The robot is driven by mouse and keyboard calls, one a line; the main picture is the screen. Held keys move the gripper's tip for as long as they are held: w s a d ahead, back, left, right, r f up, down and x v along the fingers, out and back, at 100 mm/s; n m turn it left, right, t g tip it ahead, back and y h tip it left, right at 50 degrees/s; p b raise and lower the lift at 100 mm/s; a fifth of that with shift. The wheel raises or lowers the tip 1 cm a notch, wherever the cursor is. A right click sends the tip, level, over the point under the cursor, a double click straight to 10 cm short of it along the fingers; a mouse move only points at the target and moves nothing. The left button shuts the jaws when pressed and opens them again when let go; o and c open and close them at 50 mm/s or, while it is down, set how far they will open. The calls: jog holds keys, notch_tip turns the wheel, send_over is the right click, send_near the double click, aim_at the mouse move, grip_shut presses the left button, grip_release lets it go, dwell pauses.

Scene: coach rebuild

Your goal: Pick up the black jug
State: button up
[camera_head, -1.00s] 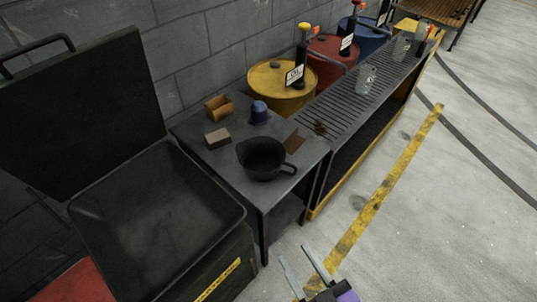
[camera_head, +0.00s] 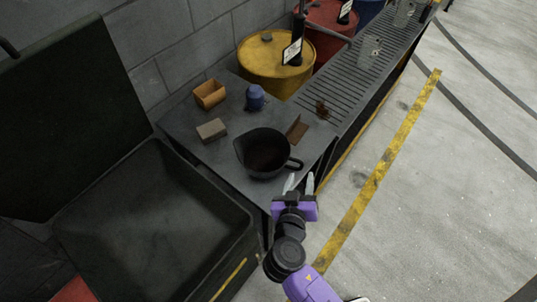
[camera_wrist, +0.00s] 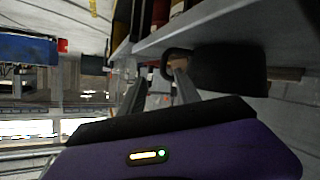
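The black jug (camera_head: 265,153) stands upright on the grey metal table (camera_head: 222,158), near its front right corner. Its handle (camera_head: 295,163) points right and toward my arm. My gripper (camera_head: 300,182) is just in front of the handle, with its two fingers apart. In the wrist view the jug (camera_wrist: 228,70) is at the upper right, and its handle (camera_wrist: 170,62) shows just beyond the fingertips of my gripper (camera_wrist: 158,72). The fingers look empty. I cannot tell whether the handle lies between the fingertips.
On the table are a brown box (camera_head: 209,94), a blue cup-like item (camera_head: 255,97), a grey block (camera_head: 211,130) and a brown flat piece (camera_head: 298,129). A slatted bench (camera_head: 345,85) adjoins on the right. An open dark bin (camera_head: 150,225) stands left. The right floor is clear.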

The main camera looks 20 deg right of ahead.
aim_at(301, 165)
jog(key=x, duration=0.2)
jog(key=p+x, duration=0.1)
jog(key=x, duration=0.3)
jog(key=shift+w+a+p, duration=0.15)
jog(key=shift+w+p, duration=0.25)
jog(key=shift+w, duration=0.05)
jog(key=shift+w+f, duration=0.15)
jog(key=shift+w, duration=0.1)
grip_shut()
dwell(0.9)
